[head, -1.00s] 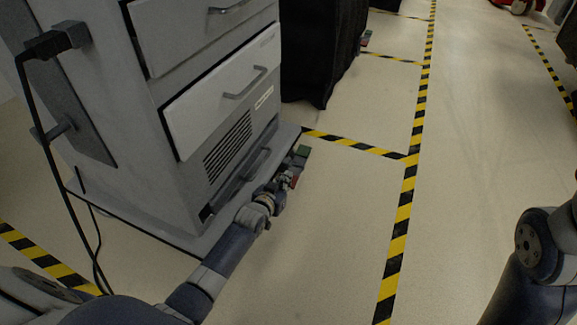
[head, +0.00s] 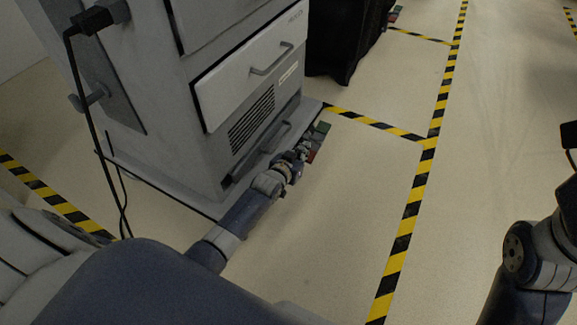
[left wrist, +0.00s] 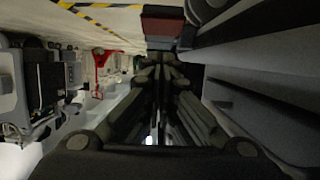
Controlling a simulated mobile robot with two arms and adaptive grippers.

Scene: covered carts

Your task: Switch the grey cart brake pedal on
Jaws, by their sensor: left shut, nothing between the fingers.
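The grey cart (head: 215,130) stands at the left of the head view, with drawers and a low base plate. A green pedal (head: 322,127) and a red pedal (head: 313,155) sit at the base's far right corner. My left gripper (head: 304,148) is low beside the base, close to the red pedal; whether they touch is not clear. In the left wrist view my left gripper (left wrist: 163,62) is shut and empty, its fingers pointing at the red pedal (left wrist: 162,22). My right arm shows at the right edge of the head view; its gripper is not identifiable.
A black covered cart (head: 345,40) stands behind the grey one. Yellow-black floor tape (head: 405,225) runs along the right side and across between the carts. A black cable (head: 88,115) hangs at the grey cart's left. The floor to the right is clear.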

